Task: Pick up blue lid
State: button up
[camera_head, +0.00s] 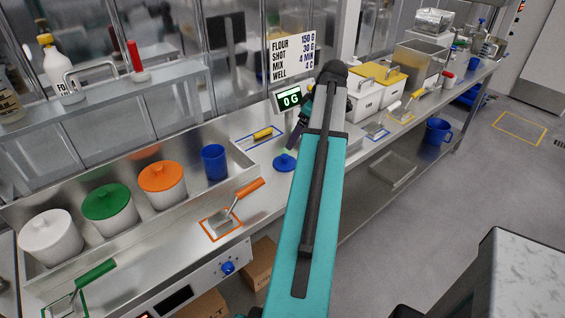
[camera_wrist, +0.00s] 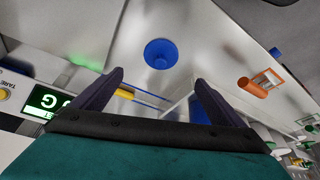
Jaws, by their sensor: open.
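The blue lid (camera_head: 284,163), round with a small knob on top, lies on the steel counter below the scale display, left of my arm. In the wrist view the lid (camera_wrist: 160,55) shows whole, ahead of my fingertips and roughly centred between them. My gripper (camera_wrist: 160,78) is open with nothing between its fingers, and a gap separates it from the lid. In the head view my gripper (camera_head: 302,115) is partly hidden by my arm, above and behind the lid.
A blue container (camera_head: 214,162) without a lid stands in the steel tray beside orange (camera_head: 162,178), green (camera_head: 107,203) and white (camera_head: 48,232) lidded ones. An orange-handled scoop (camera_head: 236,205) lies in front. The scale display (camera_head: 290,100) stands close to my gripper. Counter around the lid is clear.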

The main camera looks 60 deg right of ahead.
aim_at(285, 155)
jog(key=shift+p+x, duration=1.1)
jog(key=shift+x, duration=3.2)
jog(key=shift+f, duration=0.1)
jog(key=shift+w+a+f+p, duration=0.1)
jog(key=shift+w+f+p, duration=0.55)
jog(key=shift+f+p, duration=0.3)
jog(key=shift+p+x, duration=0.5)
jog(key=shift+x, duration=0.85)
jog(key=shift+c, duration=0.4)
jog(key=c, duration=1)
